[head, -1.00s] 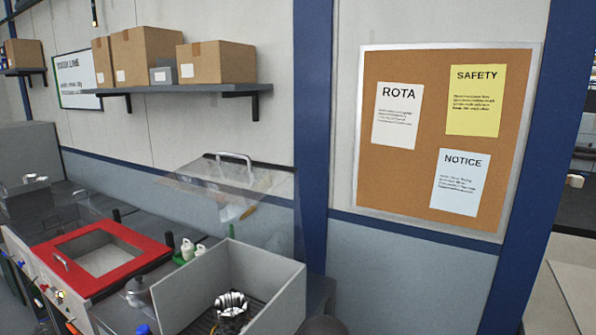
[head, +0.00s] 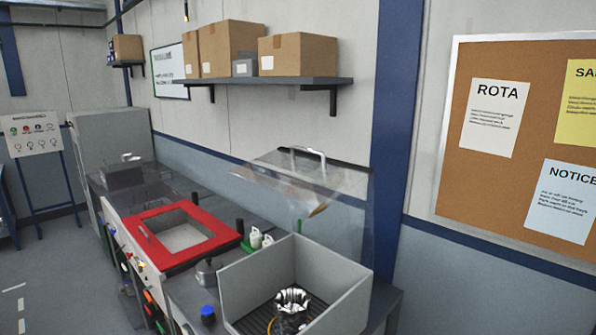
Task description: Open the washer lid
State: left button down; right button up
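A clear lid with a metal handle (head: 308,160) stands raised at the back of an open grey box (head: 352,302). A shiny machined housing (head: 292,299) sits on the dark slatted floor of this box. To its left, a red square frame (head: 208,217) with a small handle on its left side lies flat on the bench, around a pale recess or window. Further left is a clear cover (head: 150,185) near a grey block. No label shows which of these is the washer. Neither of my grippers is in view.
A blue-capped item (head: 208,313), a small metal pot (head: 207,273) and white-and-green bottles (head: 257,239) stand around the red frame. A shelf (head: 290,82) with cardboard boxes hangs above. A grey cabinet (head: 108,140) stands at the far end. Floor at left is clear.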

aim_at(163, 260)
jog(key=u, duration=1.45)
jog(key=i+l+u, duration=0.1)
jog(key=i+u, duration=0.15)
jog(key=i, duration=0.55)
